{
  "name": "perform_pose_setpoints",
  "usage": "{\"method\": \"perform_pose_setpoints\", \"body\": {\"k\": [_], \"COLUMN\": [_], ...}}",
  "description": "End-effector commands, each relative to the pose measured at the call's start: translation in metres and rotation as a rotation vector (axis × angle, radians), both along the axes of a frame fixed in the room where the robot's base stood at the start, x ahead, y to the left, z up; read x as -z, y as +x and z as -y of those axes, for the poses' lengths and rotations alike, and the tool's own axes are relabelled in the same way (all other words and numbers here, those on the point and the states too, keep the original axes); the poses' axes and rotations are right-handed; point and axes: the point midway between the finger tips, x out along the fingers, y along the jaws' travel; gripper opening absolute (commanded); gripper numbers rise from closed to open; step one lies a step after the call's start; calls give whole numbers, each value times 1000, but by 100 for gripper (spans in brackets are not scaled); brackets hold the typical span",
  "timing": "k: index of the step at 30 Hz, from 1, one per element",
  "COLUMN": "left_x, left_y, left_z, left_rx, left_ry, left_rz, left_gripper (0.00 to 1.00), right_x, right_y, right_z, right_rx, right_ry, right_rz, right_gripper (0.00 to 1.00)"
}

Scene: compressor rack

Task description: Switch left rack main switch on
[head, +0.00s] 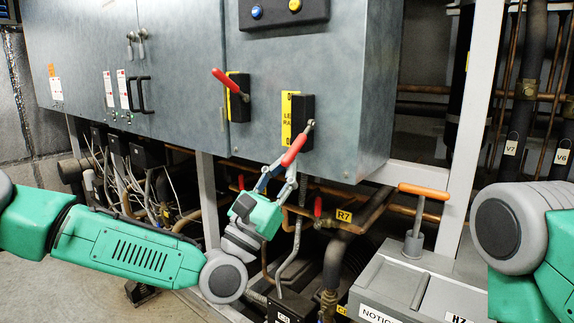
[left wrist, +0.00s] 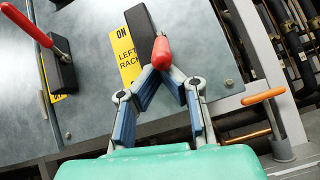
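The left rack main switch is a black block (head: 301,112) with a yellow label (head: 287,121) on the grey cabinet's lower right. In the left wrist view the label (left wrist: 125,55) reads "ON" and "LEFT RACK". The switch's red handle (head: 294,149) points down and slightly left in the head view. It also shows in the left wrist view (left wrist: 161,52), its end between my fingertips. My left gripper (left wrist: 163,72) has its fingers bent inward, tips closed around the handle's end. My right gripper is out of view; only my right arm shows.
A second switch with a red handle (head: 228,80) is left of it, its handle pointing up-left. Pipes and cables run below the cabinet (head: 345,60). An orange T-handle (head: 423,191) stands on a grey box (head: 372,285) at lower right.

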Motion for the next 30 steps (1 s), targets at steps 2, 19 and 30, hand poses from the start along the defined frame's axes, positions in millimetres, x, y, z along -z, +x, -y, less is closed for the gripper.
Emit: {"method": "perform_pose_setpoints", "body": {"k": [2, 19, 30], "left_x": [-6, -44, -64], "left_y": [-1, -15, -19], "left_z": [-2, -11, -15], "left_rx": [-1, 3, 3], "left_ry": [6, 218, 373], "left_rz": [-7, -301, -517], "left_gripper": [0, 0, 0], "right_x": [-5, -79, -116], "right_y": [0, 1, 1], "right_z": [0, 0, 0], "right_rx": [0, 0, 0], "right_ry": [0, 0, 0], "right_rz": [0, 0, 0], "right_gripper": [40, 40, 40]}}
